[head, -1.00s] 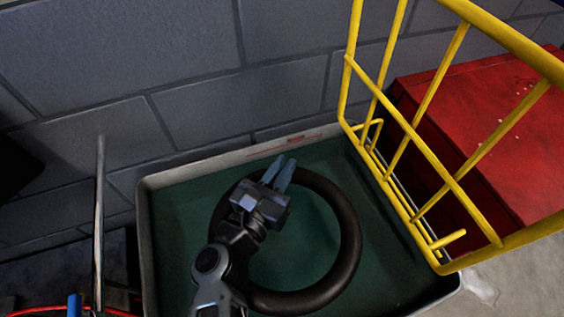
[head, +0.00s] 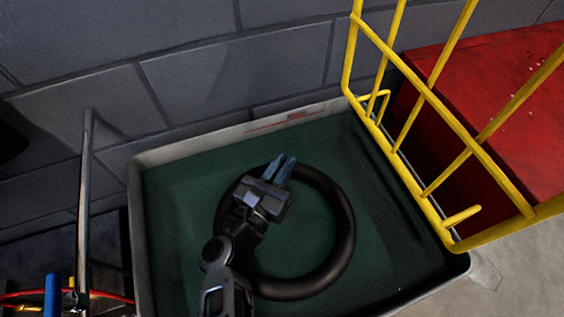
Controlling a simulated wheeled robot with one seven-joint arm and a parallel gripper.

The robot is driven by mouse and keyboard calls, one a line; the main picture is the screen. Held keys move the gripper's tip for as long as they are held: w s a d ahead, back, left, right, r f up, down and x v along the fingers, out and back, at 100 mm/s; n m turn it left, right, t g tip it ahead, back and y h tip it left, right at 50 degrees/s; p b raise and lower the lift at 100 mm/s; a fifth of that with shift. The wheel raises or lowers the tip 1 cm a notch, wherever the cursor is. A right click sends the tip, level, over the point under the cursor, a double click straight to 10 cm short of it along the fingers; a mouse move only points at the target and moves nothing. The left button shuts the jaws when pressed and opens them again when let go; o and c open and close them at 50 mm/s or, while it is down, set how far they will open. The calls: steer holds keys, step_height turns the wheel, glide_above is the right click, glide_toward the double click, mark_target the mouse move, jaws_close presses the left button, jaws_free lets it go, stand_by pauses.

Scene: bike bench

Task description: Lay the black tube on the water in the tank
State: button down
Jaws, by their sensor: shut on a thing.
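The black tube (head: 345,222) is a thick ring seen within the walls of the tank (head: 150,240). The tank is a pale grey rectangular tub with dark green water (head: 385,255) in it. My gripper (head: 281,170) is at the ring's far upper side, its blue fingers shut on the tube. My arm covers the ring's left part. I cannot tell whether the tube touches the water or hangs just above it.
A yellow wire rack (head: 425,200) stands along the tank's right edge, with a red box (head: 500,110) behind it. A grey block wall (head: 230,85) rises behind the tank. A metal post (head: 84,200) and a blue handle (head: 52,295) are at the left.

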steer(key=c, duration=1.1)
jaws_free()
steer(key=b+v, duration=0.2)
steer(key=v, duration=0.6)
